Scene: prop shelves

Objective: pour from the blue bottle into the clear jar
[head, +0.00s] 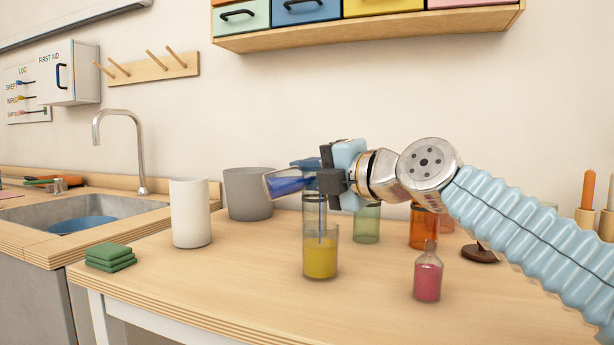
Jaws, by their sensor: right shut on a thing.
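The blue bottle (287,184) lies nearly on its side in my right gripper (328,180), its wide end to the left. My right gripper is shut on it and hides its neck. A thin blue stream (321,218) drops from there. A clear jar (320,255), with yellow contents in its lower part, stands upright on the table below. The stream's lower end shows within this jar's outline, near the yellow. A second clear glass (314,205) stands close behind, partly hidden. My left gripper is not in view.
A small bottle with pink contents (428,275) stands right of the jar. Green (367,225) and orange (423,228) glasses stand behind. A white cylinder (190,212), grey pot (248,194) and green pads (109,257) are left. The table front is clear.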

